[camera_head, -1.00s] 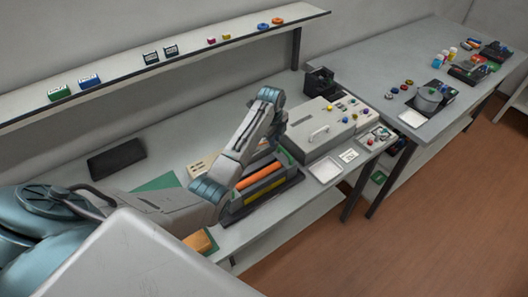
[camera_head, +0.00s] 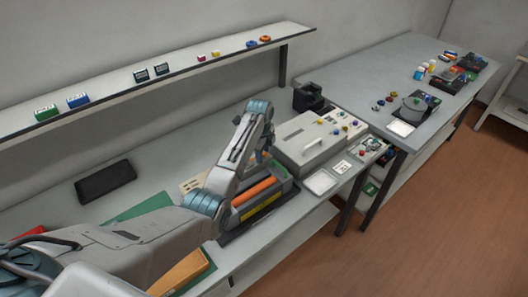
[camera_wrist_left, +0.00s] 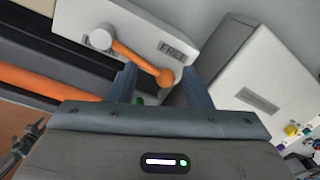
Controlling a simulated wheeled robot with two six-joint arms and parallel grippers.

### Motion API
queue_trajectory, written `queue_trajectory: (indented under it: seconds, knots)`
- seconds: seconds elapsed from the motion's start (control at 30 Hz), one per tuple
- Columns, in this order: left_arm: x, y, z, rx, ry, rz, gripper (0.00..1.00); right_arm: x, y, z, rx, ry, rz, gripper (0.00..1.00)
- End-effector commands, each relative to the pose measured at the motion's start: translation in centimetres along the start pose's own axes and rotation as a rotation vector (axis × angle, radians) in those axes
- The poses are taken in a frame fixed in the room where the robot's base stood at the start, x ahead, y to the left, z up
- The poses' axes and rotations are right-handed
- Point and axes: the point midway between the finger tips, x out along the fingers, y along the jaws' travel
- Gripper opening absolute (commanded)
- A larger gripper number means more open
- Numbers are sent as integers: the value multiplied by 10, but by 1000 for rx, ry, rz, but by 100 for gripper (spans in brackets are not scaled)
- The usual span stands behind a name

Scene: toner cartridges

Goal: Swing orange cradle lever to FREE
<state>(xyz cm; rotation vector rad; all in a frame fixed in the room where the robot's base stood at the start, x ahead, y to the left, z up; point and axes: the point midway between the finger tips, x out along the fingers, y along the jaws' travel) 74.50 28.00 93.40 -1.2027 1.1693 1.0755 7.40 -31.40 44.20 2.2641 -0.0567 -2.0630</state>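The orange lever (camera_wrist_left: 135,58) shows in the left wrist view on the white end block of the cradle. It runs from a pale round pivot down and right to an orange knob, near the printed word FREE (camera_wrist_left: 173,50). My left gripper (camera_wrist_left: 160,74) is open, with its two fingers on either side of the knob; I cannot tell whether either touches it. In the head view, the cradle (camera_head: 262,210) is dark with an orange roller (camera_head: 253,190). My right gripper is out of view.
A black pad (camera_head: 106,181) lies at the back left. A shelf (camera_head: 190,67) with small boxes runs above the bench.

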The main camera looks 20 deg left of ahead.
Motion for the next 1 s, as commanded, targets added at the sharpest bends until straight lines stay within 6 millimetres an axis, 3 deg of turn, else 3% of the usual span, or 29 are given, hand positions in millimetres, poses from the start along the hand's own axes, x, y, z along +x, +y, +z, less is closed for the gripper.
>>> queue_trajectory:
  seconds: [0.47, 1.0]
  knots:
    - [-6, -3, -2, 3, 3, -9, 44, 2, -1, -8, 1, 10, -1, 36]
    - [-97, -3, -2, 2, 0, -9, 44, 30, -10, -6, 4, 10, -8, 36]
